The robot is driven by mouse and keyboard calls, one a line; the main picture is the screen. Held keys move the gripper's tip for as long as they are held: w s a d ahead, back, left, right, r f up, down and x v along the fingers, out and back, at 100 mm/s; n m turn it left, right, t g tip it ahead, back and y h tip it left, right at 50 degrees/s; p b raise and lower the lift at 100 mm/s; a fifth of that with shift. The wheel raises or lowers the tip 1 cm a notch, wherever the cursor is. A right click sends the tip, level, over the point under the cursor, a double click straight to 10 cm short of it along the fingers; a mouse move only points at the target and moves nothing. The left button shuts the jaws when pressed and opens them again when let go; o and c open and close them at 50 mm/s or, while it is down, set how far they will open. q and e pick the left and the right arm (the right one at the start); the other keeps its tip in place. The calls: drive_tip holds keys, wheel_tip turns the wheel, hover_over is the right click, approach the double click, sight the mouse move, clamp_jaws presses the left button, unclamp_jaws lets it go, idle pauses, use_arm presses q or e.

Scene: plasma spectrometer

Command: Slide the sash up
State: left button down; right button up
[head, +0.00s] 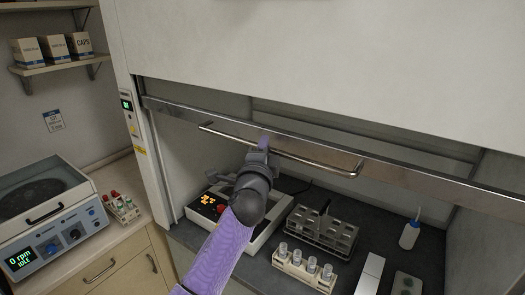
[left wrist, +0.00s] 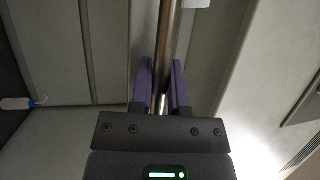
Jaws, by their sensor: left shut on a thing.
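The sash has a metal bottom rail (head: 420,176) that runs across the fume hood opening, with a long bar handle (head: 318,163) on its front. The sash is partly raised, and the hood's interior shows below the rail. My left gripper (head: 264,146) is at the left half of the handle. In the left wrist view its two purple fingers (left wrist: 162,85) lie on either side of the handle bar (left wrist: 168,50), shut on it. My arm hides part of the bench behind it. My right gripper is in neither view.
Inside the hood stand a device with an orange display (head: 208,200), a grey rack (head: 321,232), a vial holder (head: 304,268) and a wash bottle (head: 410,234). A centrifuge (head: 50,222) and a small tube rack (head: 122,208) sit on the left counter. A shelf with boxes (head: 53,48) hangs at upper left.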

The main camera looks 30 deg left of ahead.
use_arm(q)
drive_tip(key=shift+r, duration=0.2)
drive_tip(key=c, duration=0.6)
unclamp_jaws()
drive_tip(key=shift+s+f, duration=0.1)
drive_tip(key=b+v, duration=0.2)
drive_tip(key=v, duration=0.7)
drive_tip(key=shift+s+d, duration=0.15)
drive_tip(key=shift+s, duration=0.2)
